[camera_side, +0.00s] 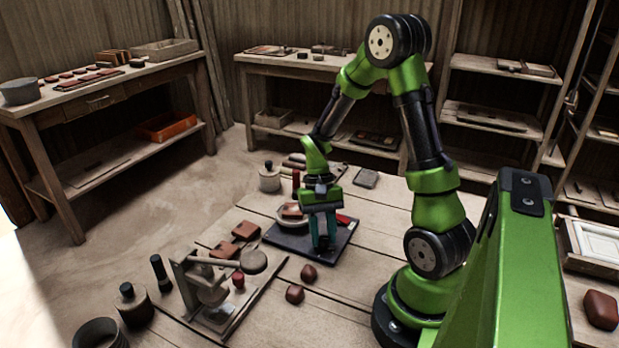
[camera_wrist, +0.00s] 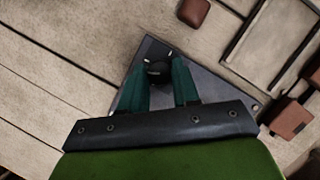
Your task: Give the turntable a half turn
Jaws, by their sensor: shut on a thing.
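The turntable (camera_side: 281,222) shows as a pale round rim on a dark square base plate (camera_side: 285,240), partly hidden behind my gripper. Something reddish-brown (camera_side: 292,210) lies on it. My gripper (camera_side: 322,248) points down over the plate's front part. In the wrist view its two green fingers (camera_wrist: 160,75) stand either side of a round black knob (camera_wrist: 158,69), shut on it. The dark plate (camera_wrist: 210,92) shows around and behind the fingers there. The side view hides the knob between the fingers. How the knob joins the turntable cannot be seen.
A lever press (camera_side: 210,290) stands front left of the plate. Two brown lumps (camera_side: 309,273) (camera_side: 295,293) lie just in front of the plate. Brown blocks (camera_side: 245,231) and a round wooden paddle (camera_side: 253,262) lie to its left. A pale jar (camera_side: 269,178) stands behind.

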